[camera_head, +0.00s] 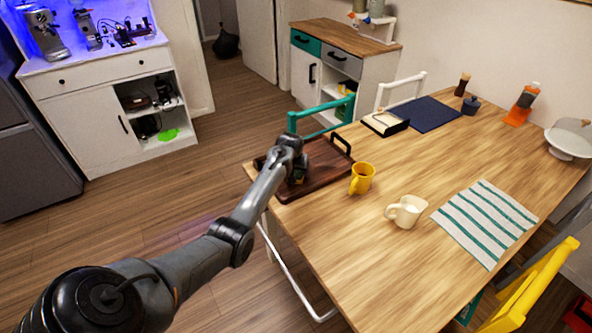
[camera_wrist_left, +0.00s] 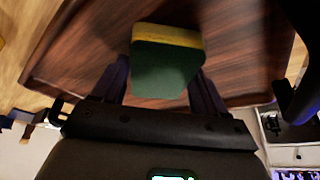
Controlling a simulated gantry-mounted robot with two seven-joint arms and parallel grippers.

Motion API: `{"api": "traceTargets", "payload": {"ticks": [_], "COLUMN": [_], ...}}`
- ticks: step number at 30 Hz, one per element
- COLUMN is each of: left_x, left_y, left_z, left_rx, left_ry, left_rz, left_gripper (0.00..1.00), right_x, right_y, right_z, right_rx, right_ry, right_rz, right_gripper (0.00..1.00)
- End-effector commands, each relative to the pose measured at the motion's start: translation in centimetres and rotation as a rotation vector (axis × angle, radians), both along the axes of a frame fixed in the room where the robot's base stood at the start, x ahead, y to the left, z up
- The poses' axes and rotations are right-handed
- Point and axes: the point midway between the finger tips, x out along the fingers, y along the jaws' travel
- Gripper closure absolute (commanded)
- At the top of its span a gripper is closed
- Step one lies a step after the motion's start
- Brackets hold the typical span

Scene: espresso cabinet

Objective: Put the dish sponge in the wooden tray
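The dish sponge (camera_wrist_left: 167,70), green with a yellow layer, sits between the two fingers of my left gripper (camera_wrist_left: 165,82) in the left wrist view. The fingers appear to press on its two sides. Behind it is the dark floor of the wooden tray (camera_wrist_left: 245,50). In the head view my left gripper (camera_head: 297,178) is over the wooden tray (camera_head: 322,178), at its left part, and hides most of the sponge. I cannot tell whether the sponge touches the tray floor. My right gripper is not in view.
A yellow mug (camera_head: 362,179) stands just right of the tray, and a white mug (camera_head: 405,212) farther right. A striped cloth (camera_head: 486,222) lies near the table's front. A teal chair (camera_head: 318,113) is behind the tray. The middle of the table (camera_head: 440,165) is clear.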

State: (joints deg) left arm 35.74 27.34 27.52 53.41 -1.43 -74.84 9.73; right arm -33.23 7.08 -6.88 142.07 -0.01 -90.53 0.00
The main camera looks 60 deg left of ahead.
Motion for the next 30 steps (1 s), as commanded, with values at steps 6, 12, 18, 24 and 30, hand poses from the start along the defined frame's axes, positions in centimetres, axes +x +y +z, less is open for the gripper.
{"api": "traceTargets", "payload": {"ticks": [6,12,18,24,30], "left_x": [0.0,0.0,-0.3,-1.2,-2.2], "left_y": [0.0,0.0,-0.3,-1.3,-2.3], "left_z": [-0.1,0.0,1.6,4.9,8.2], "left_rx": [-0.001,-0.001,0.001,0.001,0.001], "left_ry": [0.001,0.001,0.000,-0.001,-0.001], "left_rz": [0.000,0.000,-0.001,0.000,0.000], "left_gripper": [0.07,0.07,0.07,0.07,0.07], "right_x": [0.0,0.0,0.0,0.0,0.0], "right_y": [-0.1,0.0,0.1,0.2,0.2], "right_z": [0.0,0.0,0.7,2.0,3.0], "right_rx": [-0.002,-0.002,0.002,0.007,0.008], "right_ry": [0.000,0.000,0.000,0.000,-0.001], "right_rz": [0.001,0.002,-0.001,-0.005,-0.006], "right_gripper": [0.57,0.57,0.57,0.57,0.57]}}
